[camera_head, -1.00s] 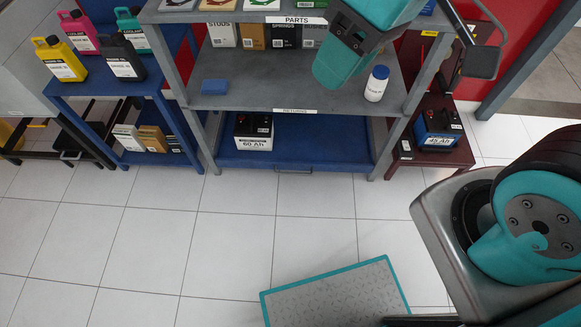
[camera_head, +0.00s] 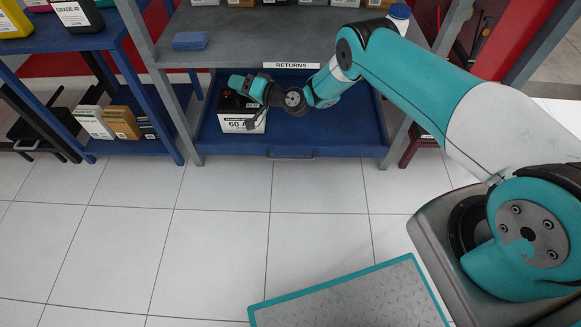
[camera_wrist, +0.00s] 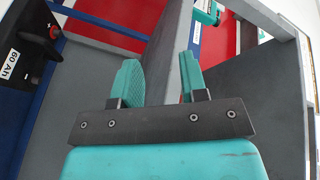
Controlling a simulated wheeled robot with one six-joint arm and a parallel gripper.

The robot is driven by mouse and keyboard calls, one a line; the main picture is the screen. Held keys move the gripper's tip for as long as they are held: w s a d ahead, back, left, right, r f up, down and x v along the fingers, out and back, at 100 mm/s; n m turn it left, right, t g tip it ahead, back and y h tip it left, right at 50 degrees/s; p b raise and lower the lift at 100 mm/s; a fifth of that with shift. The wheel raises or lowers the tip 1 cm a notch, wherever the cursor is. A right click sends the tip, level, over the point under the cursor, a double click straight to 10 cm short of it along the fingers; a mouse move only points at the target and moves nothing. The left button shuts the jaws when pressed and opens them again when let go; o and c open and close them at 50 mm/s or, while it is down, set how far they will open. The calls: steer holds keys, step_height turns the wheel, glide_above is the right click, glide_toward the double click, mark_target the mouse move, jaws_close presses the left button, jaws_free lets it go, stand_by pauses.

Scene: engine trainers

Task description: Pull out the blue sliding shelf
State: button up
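The blue sliding shelf (camera_head: 340,132) is the low blue tray under the grey shelf labelled RETURNS. A thin bar handle (camera_head: 290,155) sits at the middle of its front edge. A black and white 60 Ah battery (camera_head: 238,124) stands on its left part. My arm reaches in from the right, under the RETURNS label. My gripper (camera_head: 243,84) is over the battery, above and left of the handle. In the wrist view, the teal fingers (camera_wrist: 157,80) are apart with nothing between them. The battery (camera_wrist: 25,42) shows at left there. The handle is not seen in the wrist view.
The grey shelf (camera_head: 255,50) lies just above my gripper, with a blue block (camera_head: 190,41) and a white bottle (camera_head: 398,15) on it. A blue rack (camera_head: 60,45) with jugs and boxes stands at left. The tiled floor (camera_head: 220,240) in front is clear.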

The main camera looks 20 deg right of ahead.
steer(key=s+d+f+m+t+h+b, duration=0.1)
steer(key=s+d+f+m+t+b, duration=0.1)
steer(key=f, duration=0.7)
steer(key=s+d+f+m+t+h+b, duration=0.1)
steer(key=s+d+f+m+t+b, duration=0.15)
steer(key=f, duration=0.55)
steer(key=m+t+h+b, duration=0.4)
steer(key=m+h+b, duration=0.5)
steer(key=m, duration=0.1)
glide_toward(291, 158)
steer(key=shift+g, duration=0.25)
steer(key=shift+b+x, duration=5.05)
steer(key=shift+b, duration=1.15)
steer(key=shift+f, duration=0.1)
steer(key=shift+c, duration=0.3)
jaws_close()
